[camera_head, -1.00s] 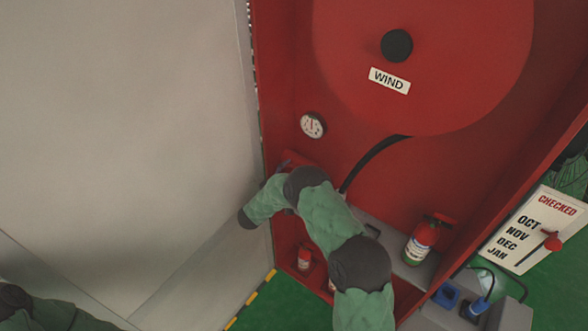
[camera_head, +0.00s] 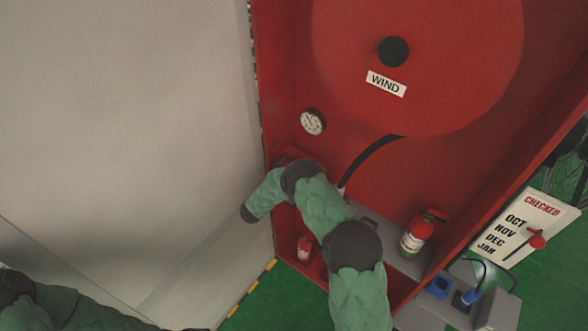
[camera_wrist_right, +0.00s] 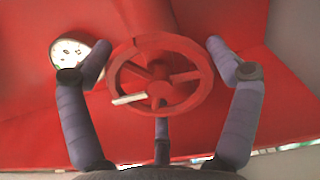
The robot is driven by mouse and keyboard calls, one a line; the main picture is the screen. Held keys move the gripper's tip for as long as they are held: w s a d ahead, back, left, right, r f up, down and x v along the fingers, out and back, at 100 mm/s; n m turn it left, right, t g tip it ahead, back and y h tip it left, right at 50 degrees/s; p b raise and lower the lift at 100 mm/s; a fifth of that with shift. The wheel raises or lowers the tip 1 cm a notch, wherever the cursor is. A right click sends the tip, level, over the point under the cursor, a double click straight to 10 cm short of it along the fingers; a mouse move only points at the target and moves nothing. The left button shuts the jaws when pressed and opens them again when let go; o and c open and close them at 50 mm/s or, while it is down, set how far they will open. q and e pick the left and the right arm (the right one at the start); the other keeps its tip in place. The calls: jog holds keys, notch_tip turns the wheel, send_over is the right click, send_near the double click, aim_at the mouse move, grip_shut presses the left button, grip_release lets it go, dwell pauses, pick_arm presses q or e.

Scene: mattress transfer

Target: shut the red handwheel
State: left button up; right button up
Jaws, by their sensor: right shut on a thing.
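The red handwheel (camera_wrist_right: 160,90) sits in the middle of the right wrist view, with a round rim, red spokes and a pale bar pointing left from its hub. My right gripper (camera_wrist_right: 159,60) is shut on it, one finger at the left side of the rim and one at the right. In the head view my right arm reaches into the red cabinet; its gripper and the handwheel are hidden or unclear there. My left arm shows at the lower left of the head view, its gripper out of view.
A dial gauge (camera_head: 312,122) is on the cabinet wall, also beside the wheel in the wrist view (camera_wrist_right: 75,52). A black hose (camera_head: 368,158) runs near my right arm. Fire extinguishers stand at right (camera_head: 417,235) and below (camera_head: 305,248). A pale panel (camera_head: 120,120) fills the left.

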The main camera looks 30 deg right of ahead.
dwell(0.4)
jog(key=o, duration=0.9)
jog(key=v, duration=1.2)
jog(key=shift+f, duration=0.1)
